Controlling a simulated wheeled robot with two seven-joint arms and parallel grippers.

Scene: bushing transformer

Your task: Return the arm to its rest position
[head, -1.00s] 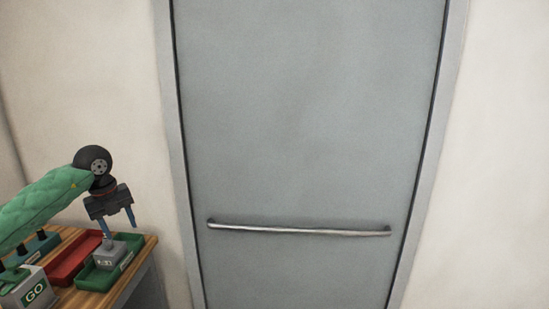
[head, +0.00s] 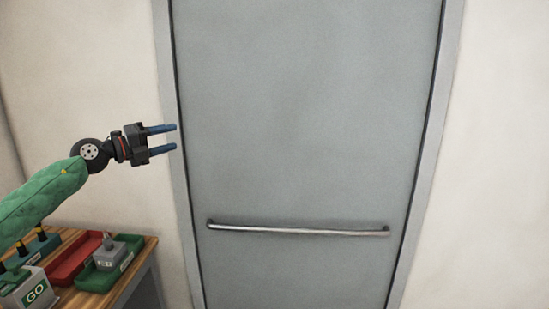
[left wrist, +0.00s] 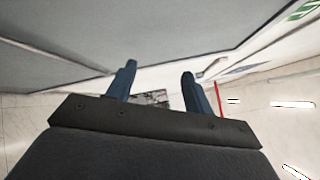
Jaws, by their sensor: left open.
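My left arm comes in from the left in the head view, in a green sleeve. My left gripper (head: 174,138) is raised above the table and points right, toward the door frame. Its two blue fingers are apart with nothing between them. The left wrist view also shows the open, empty fingers (left wrist: 158,72). A grey block with a small knob (head: 108,252) stands upright in the green tray (head: 88,280), below and apart from the gripper. My right gripper is not in view.
The wooden table (head: 140,262) holds a red tray (head: 70,262), a teal rack (head: 40,245) with dark pegs and a box marked GO (head: 30,291). A grey door (head: 300,120) with a horizontal bar (head: 300,230) stands to the right. The space around the gripper looks clear.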

